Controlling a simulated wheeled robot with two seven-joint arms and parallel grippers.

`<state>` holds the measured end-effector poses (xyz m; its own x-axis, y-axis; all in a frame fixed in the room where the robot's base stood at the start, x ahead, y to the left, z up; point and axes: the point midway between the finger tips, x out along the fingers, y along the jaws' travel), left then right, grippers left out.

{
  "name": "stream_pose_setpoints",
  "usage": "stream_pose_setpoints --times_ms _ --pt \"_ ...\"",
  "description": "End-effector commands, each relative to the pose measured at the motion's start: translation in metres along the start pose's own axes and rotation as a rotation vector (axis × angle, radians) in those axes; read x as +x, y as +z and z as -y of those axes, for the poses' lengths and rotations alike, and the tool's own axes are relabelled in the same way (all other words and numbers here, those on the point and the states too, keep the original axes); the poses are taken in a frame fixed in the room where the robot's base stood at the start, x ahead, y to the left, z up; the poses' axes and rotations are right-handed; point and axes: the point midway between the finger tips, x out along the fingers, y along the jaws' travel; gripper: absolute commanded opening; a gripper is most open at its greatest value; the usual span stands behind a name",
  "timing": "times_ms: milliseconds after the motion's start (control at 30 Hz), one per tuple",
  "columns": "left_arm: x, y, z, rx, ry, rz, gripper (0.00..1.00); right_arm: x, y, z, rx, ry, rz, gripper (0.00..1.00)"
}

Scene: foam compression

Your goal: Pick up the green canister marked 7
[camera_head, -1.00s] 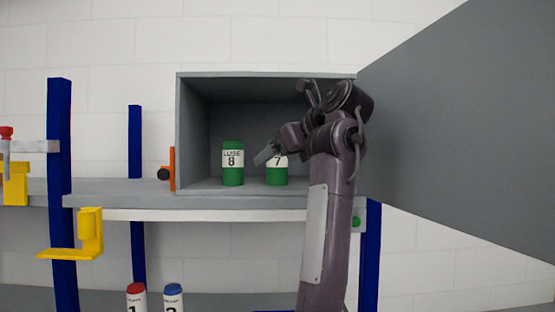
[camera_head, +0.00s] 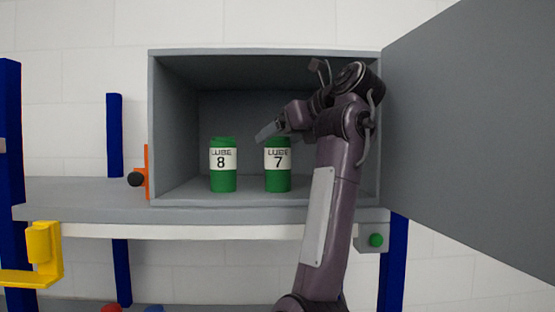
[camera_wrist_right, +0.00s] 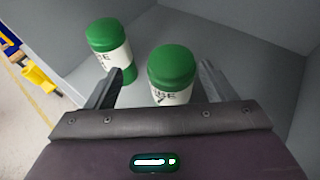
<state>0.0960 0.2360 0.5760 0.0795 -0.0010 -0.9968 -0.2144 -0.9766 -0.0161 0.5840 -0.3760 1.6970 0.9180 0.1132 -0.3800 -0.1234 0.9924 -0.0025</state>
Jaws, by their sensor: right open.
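The green canister marked 7 (camera_head: 278,165) stands upright inside the grey open cabinet, with a white label reading LUBE 7. In the right wrist view the canister (camera_wrist_right: 172,72) stands between and beyond the two open fingers, nearer the right one. My right gripper (camera_head: 268,132) is open at the cabinet's mouth, just above the canister's top in the head view; it also shows in the right wrist view (camera_wrist_right: 160,88). I cannot tell whether a finger touches the canister. My left gripper is not in view.
The cabinet door (camera_head: 475,130) is swung open at the right. A yellow bracket (camera_head: 42,250) hangs at the shelf's left front. An orange handle (camera_head: 146,172) sits at the cabinet's left edge.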

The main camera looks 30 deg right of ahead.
Motion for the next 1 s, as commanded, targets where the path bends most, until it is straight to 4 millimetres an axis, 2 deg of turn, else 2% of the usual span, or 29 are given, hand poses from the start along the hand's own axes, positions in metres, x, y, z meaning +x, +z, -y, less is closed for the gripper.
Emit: stream_pose_setpoints --times_ms 133,300,500,667,767,1000 --pt "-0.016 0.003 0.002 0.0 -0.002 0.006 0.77 0.013 0.002 0.003 0.003 0.002 -0.004 0.77" --pt "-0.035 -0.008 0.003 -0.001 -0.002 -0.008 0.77 0.037 0.0 0.007 0.001 0.002 -0.004 0.77" --pt "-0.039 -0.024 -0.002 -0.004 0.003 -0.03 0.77 0.051 -0.003 0.008 -0.001 -0.001 0.0 0.77" --pt "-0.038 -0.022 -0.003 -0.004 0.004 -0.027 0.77 0.052 -0.004 0.008 -0.001 -0.001 0.0 0.77" --pt "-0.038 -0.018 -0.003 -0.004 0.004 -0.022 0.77 0.051 -0.004 0.008 0.0 -0.001 0.0 0.66" --pt "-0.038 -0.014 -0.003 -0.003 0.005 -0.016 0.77 0.051 -0.004 0.008 0.0 -0.001 0.0 0.35"
